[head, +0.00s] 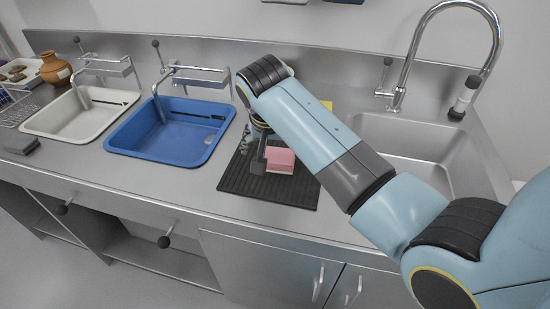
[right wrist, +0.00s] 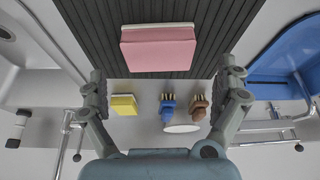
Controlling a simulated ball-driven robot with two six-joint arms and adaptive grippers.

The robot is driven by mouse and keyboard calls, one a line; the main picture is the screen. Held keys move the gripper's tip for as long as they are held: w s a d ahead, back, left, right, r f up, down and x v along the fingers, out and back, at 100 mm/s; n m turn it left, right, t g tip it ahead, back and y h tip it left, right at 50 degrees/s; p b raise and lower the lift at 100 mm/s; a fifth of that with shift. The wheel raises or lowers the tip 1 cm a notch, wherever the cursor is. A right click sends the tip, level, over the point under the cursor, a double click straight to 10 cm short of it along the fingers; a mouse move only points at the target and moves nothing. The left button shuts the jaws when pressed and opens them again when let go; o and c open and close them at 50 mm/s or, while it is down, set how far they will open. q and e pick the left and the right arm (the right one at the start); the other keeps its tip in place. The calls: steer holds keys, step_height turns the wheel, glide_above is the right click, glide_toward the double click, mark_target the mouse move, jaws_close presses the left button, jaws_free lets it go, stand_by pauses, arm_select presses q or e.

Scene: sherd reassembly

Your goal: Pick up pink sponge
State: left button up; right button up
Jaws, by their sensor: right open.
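The pink sponge (head: 281,159) lies on the black ribbed mat (head: 290,194) on the steel counter. In the right wrist view the sponge (right wrist: 158,48) is a pink block with a pale layer along one side. My right gripper (head: 262,150) is over the mat at the sponge, partly hidden by my own arm. In the right wrist view its two fingers (right wrist: 165,76) are spread wide, with the sponge centred just past the tips and a gap on each side. I cannot tell whether anything touches it. My left gripper is not in view.
A yellow sponge (right wrist: 124,104), a blue brush (right wrist: 167,107) and a brown brush (right wrist: 199,107) lie behind the mat. A blue basin (head: 172,152) and a white basin (head: 67,130) are to the left. A steel sink (head: 405,125) with a tall faucet (head: 408,62) is to the right.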

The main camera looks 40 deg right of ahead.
mark_target(276, 155)
steer(key=x, duration=0.4)
steer(key=shift+d+f, duration=0.15)
steer(key=shift+f, duration=0.15)
steer(key=shift+w+d+f, duration=0.1)
steer(key=shift+w+f, duration=0.05)
steer(key=shift+f, duration=0.1)
steer(key=shift+c, duration=1.8)
steer(key=c, duration=0.4)
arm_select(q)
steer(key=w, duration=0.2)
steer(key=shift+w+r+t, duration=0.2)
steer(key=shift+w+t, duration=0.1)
arm_select(e)
steer(key=shift+c, duration=0.5)
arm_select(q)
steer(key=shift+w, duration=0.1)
